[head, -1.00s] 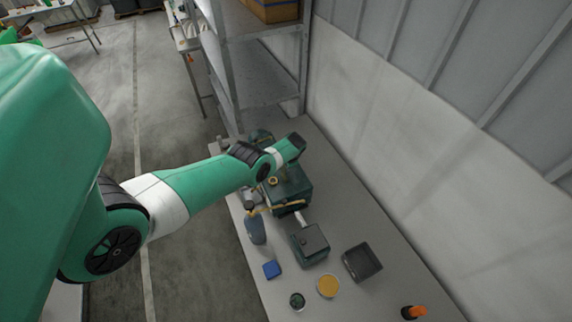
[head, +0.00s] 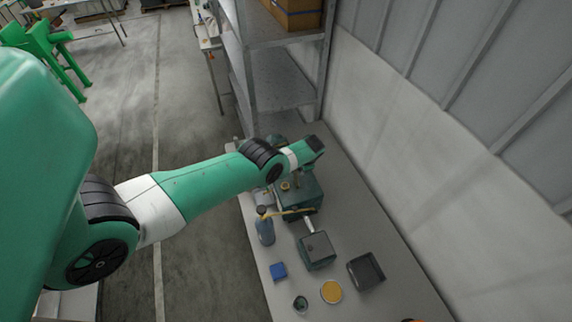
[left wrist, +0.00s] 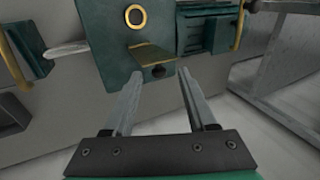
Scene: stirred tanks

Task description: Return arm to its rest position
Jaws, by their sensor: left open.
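My left arm (head: 210,190) is green and white and reaches over the bench from the left in the head view. Its wrist end is above a dark green machine with brass parts (head: 307,193). The gripper's fingers cannot be made out clearly there. In the left wrist view my left gripper (left wrist: 160,76) is open, with nothing between its fingers. Beyond the fingertips is a green block face with a brass ring (left wrist: 110,50) and a brass ledge (left wrist: 152,54). Whether the fingers touch it cannot be told. My right gripper is out of view.
On the bench (head: 395,293) are a blue-grey bottle (head: 265,230), a green box (head: 317,251), a dark tray (head: 366,270), a blue block (head: 278,271), a yellow disc (head: 331,291) and a small round jar (head: 300,304). A metal shelf (head: 285,95) and a wall (head: 400,150) stand close by.

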